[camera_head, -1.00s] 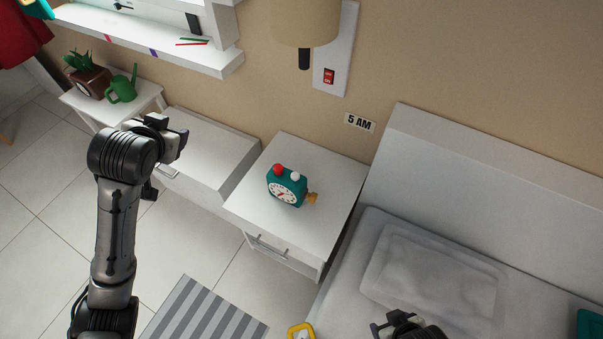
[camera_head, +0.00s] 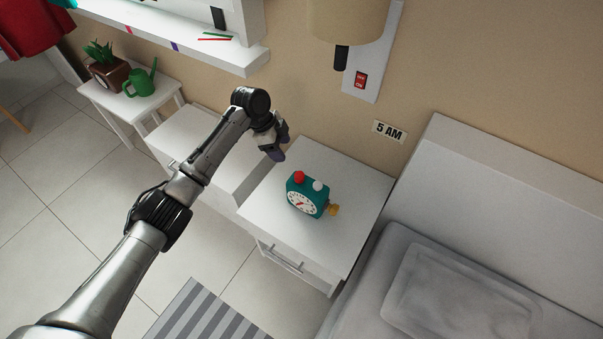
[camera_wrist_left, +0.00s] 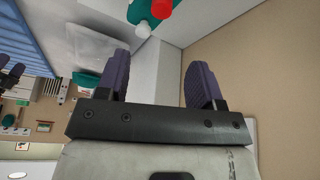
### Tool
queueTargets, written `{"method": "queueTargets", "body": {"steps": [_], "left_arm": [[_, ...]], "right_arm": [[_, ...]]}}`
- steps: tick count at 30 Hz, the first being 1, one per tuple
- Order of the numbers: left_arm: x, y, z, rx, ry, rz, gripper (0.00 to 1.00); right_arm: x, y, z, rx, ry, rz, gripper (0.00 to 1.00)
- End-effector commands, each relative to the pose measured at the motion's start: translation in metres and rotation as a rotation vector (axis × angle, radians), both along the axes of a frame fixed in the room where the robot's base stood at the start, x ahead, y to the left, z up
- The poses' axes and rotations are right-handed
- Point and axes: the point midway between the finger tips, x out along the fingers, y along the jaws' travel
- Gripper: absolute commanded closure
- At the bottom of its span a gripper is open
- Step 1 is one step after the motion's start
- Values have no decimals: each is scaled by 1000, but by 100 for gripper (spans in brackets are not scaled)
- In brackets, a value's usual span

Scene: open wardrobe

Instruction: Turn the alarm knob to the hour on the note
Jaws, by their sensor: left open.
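A teal alarm clock (camera_head: 306,194) with a white dial, a red button and a white button on top stands on the white nightstand (camera_head: 340,250). A yellow-orange alarm knob (camera_head: 333,210) sticks out of its right side. The note (camera_head: 389,132) on the wall reads "5 AM". My left gripper (camera_head: 277,150) is up and left of the clock, apart from it. In the left wrist view the open, empty fingers (camera_wrist_left: 158,80) show, with the clock (camera_wrist_left: 142,12) at the top edge. My right gripper is out of view.
A wall lamp with a red switch (camera_head: 361,82) hangs above the nightstand. A bed (camera_head: 440,290) stands at right. A small table with a plant (camera_head: 105,62) and a green watering can (camera_head: 139,82) is at left. The nightstand top around the clock is clear.

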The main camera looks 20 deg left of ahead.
Motion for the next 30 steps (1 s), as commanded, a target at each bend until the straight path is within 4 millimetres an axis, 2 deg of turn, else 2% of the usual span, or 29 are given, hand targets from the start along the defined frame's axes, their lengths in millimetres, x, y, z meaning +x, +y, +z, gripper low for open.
{"method": "queueTargets", "body": {"steps": [5,21,30], "left_arm": [[1,-5,-13,2,-13,-30,39],[6,-40,-100,3,-11,-28,39],[8,-51,-124,3,-13,-29,39]], "right_arm": [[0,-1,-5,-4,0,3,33],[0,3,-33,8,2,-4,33],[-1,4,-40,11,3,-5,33]]}}
